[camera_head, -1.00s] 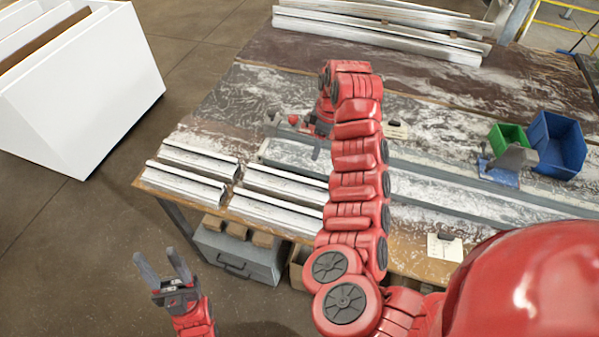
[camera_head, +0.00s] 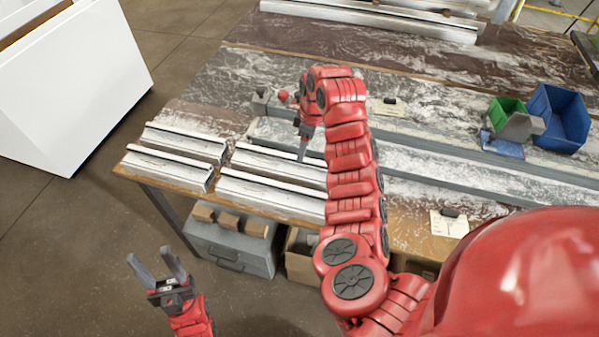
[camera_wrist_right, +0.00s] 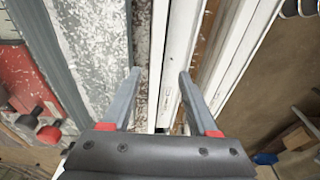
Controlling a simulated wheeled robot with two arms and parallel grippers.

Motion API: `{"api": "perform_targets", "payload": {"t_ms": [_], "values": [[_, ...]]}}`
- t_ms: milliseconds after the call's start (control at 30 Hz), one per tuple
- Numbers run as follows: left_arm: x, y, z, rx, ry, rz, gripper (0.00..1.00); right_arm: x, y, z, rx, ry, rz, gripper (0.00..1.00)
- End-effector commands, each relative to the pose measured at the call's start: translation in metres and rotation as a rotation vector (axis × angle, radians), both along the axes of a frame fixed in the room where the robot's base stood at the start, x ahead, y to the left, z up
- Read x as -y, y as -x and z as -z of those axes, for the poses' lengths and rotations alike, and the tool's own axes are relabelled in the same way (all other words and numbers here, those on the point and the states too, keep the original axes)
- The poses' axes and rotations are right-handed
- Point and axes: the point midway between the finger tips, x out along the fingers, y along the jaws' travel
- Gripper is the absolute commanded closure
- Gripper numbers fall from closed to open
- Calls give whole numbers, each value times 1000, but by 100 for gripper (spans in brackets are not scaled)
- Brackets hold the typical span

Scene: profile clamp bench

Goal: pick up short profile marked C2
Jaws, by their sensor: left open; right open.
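Several short white profiles lie in two columns at the bench's left end in the head view: a far left one (camera_head: 185,140), a near left one (camera_head: 168,167), a far right one (camera_head: 262,160) and a near right one (camera_head: 265,197). I cannot read C2 on any. My right gripper (camera_head: 302,156) is open and points down by the right end of the far right profile. In the right wrist view its fingertips (camera_wrist_right: 160,72) stand either side of a white profile (camera_wrist_right: 172,70), apparently above it. My left gripper (camera_head: 157,262) is open and empty, off the bench's front.
A long grey rail (camera_head: 430,166) runs along the bench behind the short profiles. Blue (camera_head: 562,132) and green (camera_head: 507,111) bins stand at the right. Long profiles (camera_head: 370,20) lie at the back. A white cabinet (camera_head: 85,90) stands left, with clear floor between.

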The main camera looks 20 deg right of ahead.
Motion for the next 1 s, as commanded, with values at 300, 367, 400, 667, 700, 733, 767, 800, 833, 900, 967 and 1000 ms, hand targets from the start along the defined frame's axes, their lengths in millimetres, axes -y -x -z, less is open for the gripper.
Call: {"api": "perform_targets", "payload": {"t_ms": [300,367,400,667,700,733,767,800,833,900,967,1000], "values": [[0,0,-24,0,0,0,50,-1,-8,34,-5,-2,0,40],[0,0,-26,0,0,0,50,-2,-8,40,-5,-3,0,40],[0,0,-27,0,0,0,50,-3,-9,43,-4,-3,-1,40],[0,0,-26,0,0,0,50,-3,-10,49,1,-1,-2,40],[0,0,-26,0,0,0,50,-3,-10,49,1,-1,-2,40],[0,0,-26,0,0,0,50,-3,-10,49,1,-1,-2,45],[0,0,-26,0,0,0,50,-3,-10,49,1,-1,-1,51],[0,0,-26,1,0,0,50,-3,-10,49,1,-1,-1,58],[0,0,-26,1,0,0,50,-3,-10,49,1,-1,-1,63],[0,0,-26,0,0,0,50,-3,-10,49,1,-1,-1,76],[0,0,-26,0,0,0,50,-3,-10,49,1,-1,-1,87],[0,0,-26,0,0,0,50,-3,-10,49,1,-1,-1,94]]}}
